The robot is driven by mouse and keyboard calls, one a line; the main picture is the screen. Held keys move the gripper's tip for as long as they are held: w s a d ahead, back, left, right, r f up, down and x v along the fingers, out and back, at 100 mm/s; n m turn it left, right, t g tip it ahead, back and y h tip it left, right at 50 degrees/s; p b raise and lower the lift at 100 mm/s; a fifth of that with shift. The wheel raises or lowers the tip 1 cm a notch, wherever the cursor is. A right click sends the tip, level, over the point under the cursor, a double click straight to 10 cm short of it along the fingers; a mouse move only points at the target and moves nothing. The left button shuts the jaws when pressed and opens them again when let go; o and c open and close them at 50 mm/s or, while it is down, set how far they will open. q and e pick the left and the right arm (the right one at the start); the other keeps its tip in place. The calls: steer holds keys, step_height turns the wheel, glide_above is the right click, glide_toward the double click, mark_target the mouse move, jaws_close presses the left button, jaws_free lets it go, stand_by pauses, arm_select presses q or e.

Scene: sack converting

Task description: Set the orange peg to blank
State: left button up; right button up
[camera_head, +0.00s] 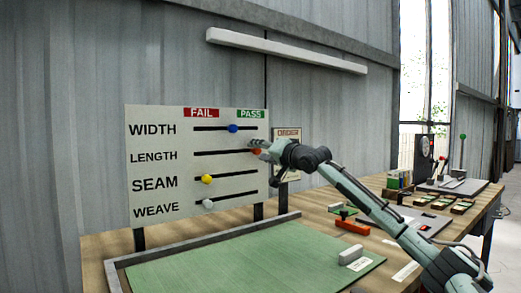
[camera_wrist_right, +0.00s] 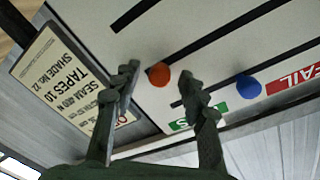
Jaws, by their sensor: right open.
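The orange peg (camera_head: 257,151) is at the right, PASS-side end of the LENGTH row, partly hidden by my right gripper (camera_head: 256,146). In the right wrist view the orange peg (camera_wrist_right: 159,75) shows between the spread fingertips of my open right gripper (camera_wrist_right: 157,82). I cannot tell whether either finger touches it. My left gripper is out of view.
The blue peg (camera_head: 233,128) is above, in the WIDTH row, close to the gripper. The yellow peg (camera_head: 207,179) and white peg (camera_head: 208,204) sit lower. A notice card (camera_head: 289,137) is right of the board. A green mat (camera_head: 230,262) covers the bench front.

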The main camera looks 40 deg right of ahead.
jaws_close()
stand_by(0.3)
